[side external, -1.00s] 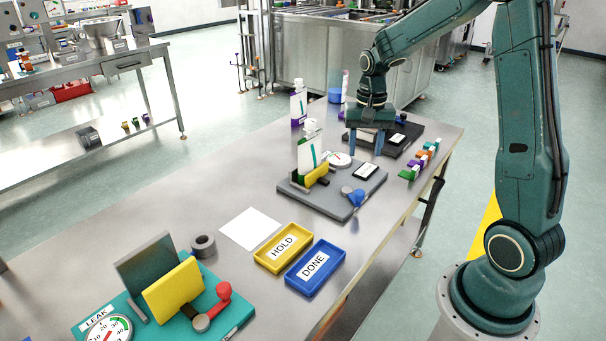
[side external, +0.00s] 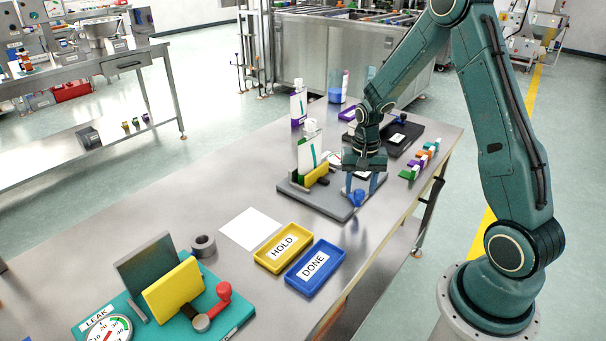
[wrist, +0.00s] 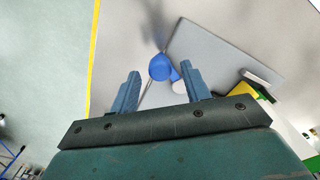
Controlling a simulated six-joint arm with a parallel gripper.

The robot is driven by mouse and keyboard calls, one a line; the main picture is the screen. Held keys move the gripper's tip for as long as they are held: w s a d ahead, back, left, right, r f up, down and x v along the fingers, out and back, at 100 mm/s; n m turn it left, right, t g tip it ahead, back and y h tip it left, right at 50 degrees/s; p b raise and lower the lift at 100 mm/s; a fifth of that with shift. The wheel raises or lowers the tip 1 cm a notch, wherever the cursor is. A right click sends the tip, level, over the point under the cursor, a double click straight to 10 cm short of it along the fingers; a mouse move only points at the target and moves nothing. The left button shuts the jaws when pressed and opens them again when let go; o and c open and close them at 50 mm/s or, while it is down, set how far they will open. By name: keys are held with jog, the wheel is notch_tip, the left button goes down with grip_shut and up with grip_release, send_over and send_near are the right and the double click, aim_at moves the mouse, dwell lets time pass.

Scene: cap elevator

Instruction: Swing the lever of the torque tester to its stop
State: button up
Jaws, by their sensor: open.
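The grey-based tester (side external: 325,206) stands mid-table, holding a white bottle (side external: 310,155) upright by a yellow block (side external: 318,174). Its small label is not readable. Its blue lever (side external: 355,199) is at the front right corner of the base. My gripper (side external: 361,184) is open and points down just above the lever. In the wrist view, the round blue lever end (wrist: 160,67) shows between and beyond my two open fingertips (wrist: 159,74). I cannot tell whether a finger touches it. My gripper partly hides the dial and the lever's pivot.
A teal leak tester (side external: 215,331) with a red lever (side external: 222,293) is at the front left. Yellow HOLD (side external: 263,262) and blue DONE (side external: 300,287) trays lie between. A black-based device (side external: 412,142) and several small coloured blocks (side external: 414,167) are beyond my gripper.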

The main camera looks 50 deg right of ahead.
jog(key=shift+f, duration=0.95)
grip_shut()
